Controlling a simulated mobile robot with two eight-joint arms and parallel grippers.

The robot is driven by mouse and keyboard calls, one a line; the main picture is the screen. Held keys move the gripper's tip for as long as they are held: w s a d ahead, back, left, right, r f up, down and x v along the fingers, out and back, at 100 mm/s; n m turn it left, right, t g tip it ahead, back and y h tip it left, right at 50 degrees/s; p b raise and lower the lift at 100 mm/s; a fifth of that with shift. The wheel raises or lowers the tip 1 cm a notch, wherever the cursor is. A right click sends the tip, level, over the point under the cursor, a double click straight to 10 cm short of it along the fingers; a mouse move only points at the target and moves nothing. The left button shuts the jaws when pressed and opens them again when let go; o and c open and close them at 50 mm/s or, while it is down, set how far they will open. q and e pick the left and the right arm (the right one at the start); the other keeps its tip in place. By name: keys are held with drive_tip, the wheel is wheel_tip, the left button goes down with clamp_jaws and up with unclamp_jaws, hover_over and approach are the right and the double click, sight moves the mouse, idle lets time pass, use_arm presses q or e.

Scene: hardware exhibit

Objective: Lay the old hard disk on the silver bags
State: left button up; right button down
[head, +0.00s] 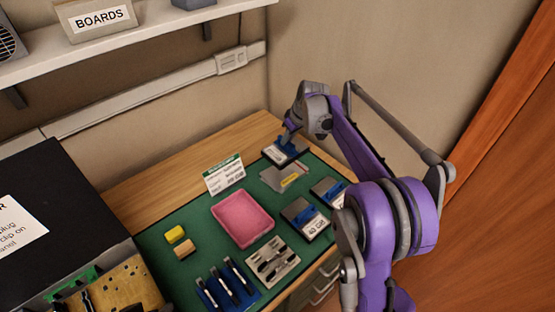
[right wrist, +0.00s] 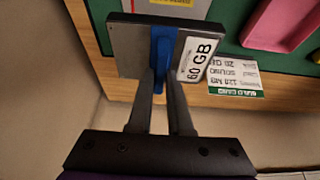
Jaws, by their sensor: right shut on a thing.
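My right gripper (head: 287,137) is shut on a blue tab on top of a hard disk (head: 279,155), at the back right corner of the green mat. In the right wrist view the fingers (right wrist: 162,85) grip the tab, and the disk (right wrist: 132,48) is dark grey with a white "60 GB" label. Whether it touches the mat is hard to tell. The silver bags (head: 271,180), flat with a yellow label, lie just in front of it. A strip of them shows at the top of the wrist view (right wrist: 193,4). My left gripper is not in view.
Two more disks, one marked 40 GB (head: 305,219) and one partly behind my arm (head: 325,188), lie nearer. A pink tray (head: 242,219), a card sign (head: 224,176), a tool holder (head: 272,262) and yellow blocks (head: 175,234) occupy the mat (head: 205,222). Walls close off the back and right.

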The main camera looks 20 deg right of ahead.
sight(288, 149)
drive_tip(key=shift+w+f, duration=0.2)
drive_tip(key=shift+f, duration=0.05)
drive_tip(key=f, duration=0.4)
drive_tip(key=shift+s+f, duration=0.3)
drive_tip(key=shift+f, duration=0.1)
drive_tip(key=shift+w+f, duration=0.1)
drive_tip(key=shift+f, duration=2.1)
drive_tip(key=shift+f, duration=0.1)
drive_tip(key=c, duration=0.8)
unclamp_jaws()
drive_tip(key=shift+c, duration=0.2)
